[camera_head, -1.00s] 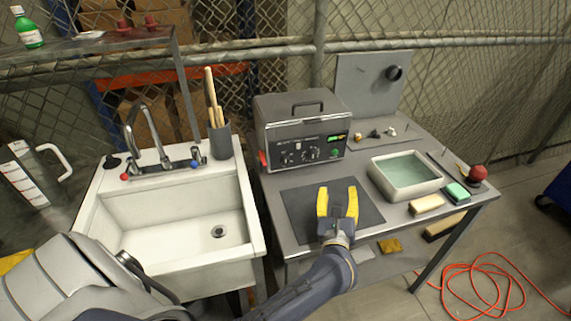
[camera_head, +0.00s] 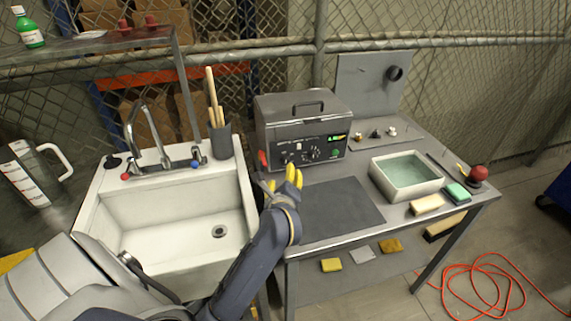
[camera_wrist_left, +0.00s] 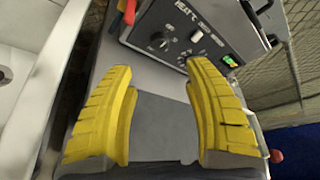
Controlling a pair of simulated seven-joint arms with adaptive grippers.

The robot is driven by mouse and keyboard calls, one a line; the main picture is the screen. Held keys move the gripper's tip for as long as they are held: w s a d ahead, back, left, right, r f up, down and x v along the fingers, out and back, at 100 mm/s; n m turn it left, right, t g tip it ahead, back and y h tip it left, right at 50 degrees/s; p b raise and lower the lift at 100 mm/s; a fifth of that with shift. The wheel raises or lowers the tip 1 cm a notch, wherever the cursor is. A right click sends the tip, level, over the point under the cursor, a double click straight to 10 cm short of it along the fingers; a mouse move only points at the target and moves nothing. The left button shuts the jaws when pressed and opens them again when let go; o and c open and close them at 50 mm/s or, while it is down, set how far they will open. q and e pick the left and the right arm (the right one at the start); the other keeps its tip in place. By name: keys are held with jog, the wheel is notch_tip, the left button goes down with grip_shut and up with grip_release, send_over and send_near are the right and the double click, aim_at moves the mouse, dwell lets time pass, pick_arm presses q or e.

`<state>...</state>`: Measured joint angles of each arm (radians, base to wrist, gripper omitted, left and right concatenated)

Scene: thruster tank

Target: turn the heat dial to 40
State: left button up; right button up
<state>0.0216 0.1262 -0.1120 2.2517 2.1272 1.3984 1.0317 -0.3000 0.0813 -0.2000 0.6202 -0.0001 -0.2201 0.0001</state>
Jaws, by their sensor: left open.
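The grey heating tank (camera_head: 303,130) stands at the back left of the metal table, with several knobs and a lit green display on its front panel. The dial panel (camera_head: 308,150) faces me. In the left wrist view the panel reads "HEAT" near a pale dial (camera_wrist_left: 197,36), with another dial (camera_wrist_left: 158,41) to its left. My left gripper (camera_head: 282,182) has yellow fingers and is in front of the tank's lower left, apart from the dials. In the wrist view the left gripper (camera_wrist_left: 160,115) is open and empty. The dial's exact setting is too small to read. My right gripper is not visible.
A dark mat (camera_head: 335,212) lies bare in front of the tank. A white basin (camera_head: 405,190) of liquid stands to its right, near sponges (camera_head: 427,205) and a red ball-topped object (camera_head: 478,173). The white sink (camera_head: 165,215) adjoins on the left.

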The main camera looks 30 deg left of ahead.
aim_at(285, 163)
pick_arm(q)
jog(key=x, duration=1.1)
jog(key=shift+w+a+f, duration=0.1)
jog(key=shift+w+a, duration=0.05)
grip_shut()
